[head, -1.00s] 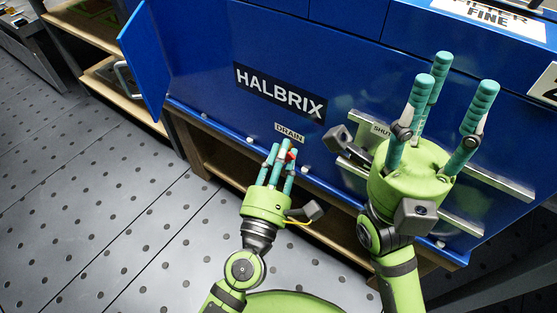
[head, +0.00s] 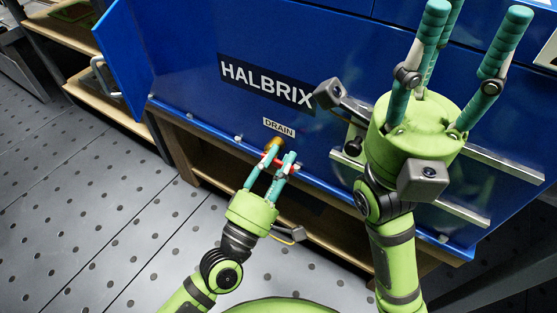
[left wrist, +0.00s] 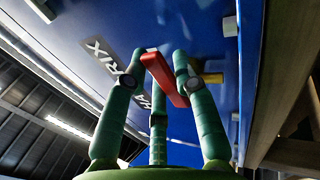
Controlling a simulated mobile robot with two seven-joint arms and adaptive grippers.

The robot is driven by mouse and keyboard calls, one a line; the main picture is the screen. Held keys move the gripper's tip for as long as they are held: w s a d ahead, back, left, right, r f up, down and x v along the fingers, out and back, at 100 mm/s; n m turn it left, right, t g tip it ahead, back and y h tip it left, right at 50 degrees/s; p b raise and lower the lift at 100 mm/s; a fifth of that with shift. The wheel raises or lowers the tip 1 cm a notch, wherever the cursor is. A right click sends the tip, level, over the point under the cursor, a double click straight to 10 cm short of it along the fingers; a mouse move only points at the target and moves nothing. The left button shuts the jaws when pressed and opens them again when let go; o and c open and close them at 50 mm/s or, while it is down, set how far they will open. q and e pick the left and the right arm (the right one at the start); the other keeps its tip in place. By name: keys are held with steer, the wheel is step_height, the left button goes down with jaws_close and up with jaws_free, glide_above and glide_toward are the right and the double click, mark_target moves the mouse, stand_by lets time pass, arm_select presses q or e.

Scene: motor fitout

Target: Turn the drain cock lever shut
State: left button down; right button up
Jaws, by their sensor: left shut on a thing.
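The drain cock is a small brass fitting (head: 275,144) on the lower front of the blue cabinet, just below the DRAIN label (head: 279,128). Its red lever (head: 279,163) runs slantwise between the fingers of my left gripper (head: 272,158), which is shut on it. In the left wrist view the red lever (left wrist: 165,78) lies across the fingers (left wrist: 160,62), with the brass part (left wrist: 212,77) at its right. The fingers hide part of the lever in the head view. My right gripper (head: 470,18) is open and empty, raised before the cabinet at the right.
The blue HALBRIX cabinet (head: 200,100) stands on a wooden bench (head: 182,150). Metal rails (head: 455,205) run along its lower right front, partly behind my right arm. An open blue door (head: 125,55) juts out at the left. The perforated floor (head: 95,205) is clear.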

arm_select(q)
steer(key=shift+f+m, duration=0.15)
steer(key=shift+m, duration=0.55)
steer(key=c, duration=1)
jaws_free()
steer(key=shift+s, duration=0.1)
steer(key=v, duration=1.2)
steer(key=shift+g+h, duration=0.3)
